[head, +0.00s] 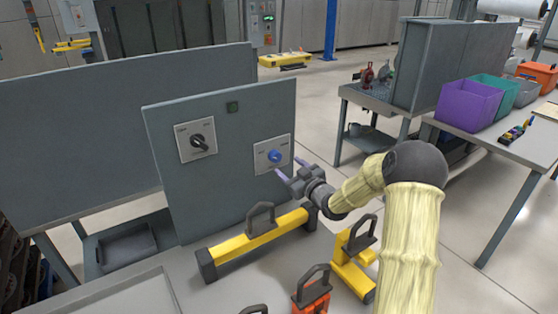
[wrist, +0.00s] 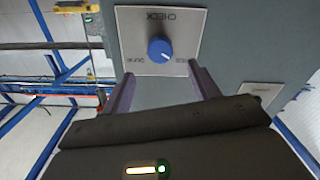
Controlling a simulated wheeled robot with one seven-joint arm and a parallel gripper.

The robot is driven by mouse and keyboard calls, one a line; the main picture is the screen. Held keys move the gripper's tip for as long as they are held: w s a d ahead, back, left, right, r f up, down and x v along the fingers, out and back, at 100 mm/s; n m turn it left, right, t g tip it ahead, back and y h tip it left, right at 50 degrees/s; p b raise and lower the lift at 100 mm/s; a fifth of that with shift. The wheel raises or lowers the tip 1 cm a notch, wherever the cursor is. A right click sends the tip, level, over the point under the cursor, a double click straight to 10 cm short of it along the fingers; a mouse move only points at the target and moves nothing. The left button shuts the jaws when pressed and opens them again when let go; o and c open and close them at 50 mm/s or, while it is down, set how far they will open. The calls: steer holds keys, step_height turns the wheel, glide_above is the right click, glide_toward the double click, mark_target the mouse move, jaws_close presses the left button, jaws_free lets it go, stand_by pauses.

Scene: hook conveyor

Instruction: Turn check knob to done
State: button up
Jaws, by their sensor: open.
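The blue check knob (head: 274,156) sits on a pale square plate on the right side of the upright grey panel. In the wrist view the blue knob (wrist: 160,50) is near the top centre, on a plate marked CHECK, seen upside down. Its pale mark points down and right in that view, away from the DONE label at lower left. The other label is partly hidden by a finger. My gripper (head: 288,167) is open and empty. Its purple fingers (wrist: 160,78) are just short of the knob, apart from it, one towards each side.
A second plate with a dark knob (head: 198,142) is on the panel's left. A yellow bar with a black handle (head: 255,240) lies on the bench below the panel, with another yellow handled piece (head: 352,262) and an orange one (head: 312,291) nearby.

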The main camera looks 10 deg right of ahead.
mark_target(277, 158)
steer(key=p+x, duration=0.1)
steer(key=x, duration=0.6)
steer(key=c, duration=1)
